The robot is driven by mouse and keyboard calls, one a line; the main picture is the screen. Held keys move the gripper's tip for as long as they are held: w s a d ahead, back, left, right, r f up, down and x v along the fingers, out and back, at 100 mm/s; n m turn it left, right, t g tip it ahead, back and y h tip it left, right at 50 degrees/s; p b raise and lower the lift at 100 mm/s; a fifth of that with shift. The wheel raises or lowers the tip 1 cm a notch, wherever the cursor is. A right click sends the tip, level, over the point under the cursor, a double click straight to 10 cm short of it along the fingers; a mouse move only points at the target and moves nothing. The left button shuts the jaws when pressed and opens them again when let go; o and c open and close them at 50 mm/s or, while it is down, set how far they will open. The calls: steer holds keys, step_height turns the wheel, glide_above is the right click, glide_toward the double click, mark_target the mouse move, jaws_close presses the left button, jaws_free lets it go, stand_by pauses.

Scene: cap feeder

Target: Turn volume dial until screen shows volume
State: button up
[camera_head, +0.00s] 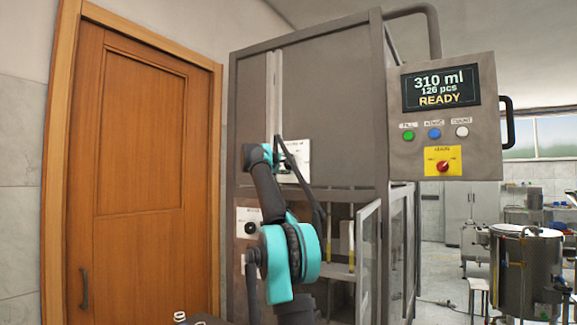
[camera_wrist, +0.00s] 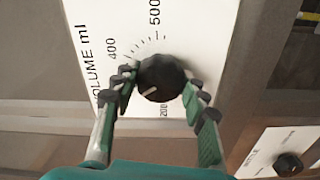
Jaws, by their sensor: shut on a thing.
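The black volume dial (camera_wrist: 162,78) sits on a white plate (camera_wrist: 85,25) marked "VOLUME ml", with 200, 400 and 500 legible. Its white pointer line points to the lower left in the wrist view. My gripper (camera_wrist: 161,84) is shut on the dial, one finger on each side. In the head view my gripper (camera_head: 285,167) is at the white plate (camera_head: 300,160) on the machine front and hides the dial. The screen (camera_head: 441,88) reads "310 ml", "126 pcs" and "READY".
A second black knob (camera_wrist: 288,164) on its own white plate is at the lower right of the wrist view. It also shows below the arm's reach in the head view (camera_head: 251,228). The control panel (camera_head: 480,150) has several buttons and a red knob. A glass door (camera_head: 367,255) stands open.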

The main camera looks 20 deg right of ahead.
steer(key=n, duration=0.6)
steer(key=shift+f+n, duration=0.1)
steer(key=shift+n, duration=0.2)
stand_by(0.4)
steer(key=o, duration=1.2)
steer(key=shift+s+a, duration=0.1)
steer(key=shift+a, duration=0.05)
steer(key=v, duration=1.1)
steer(key=shift+s+a, duration=0.25)
steer(key=shift+a, duration=0.05)
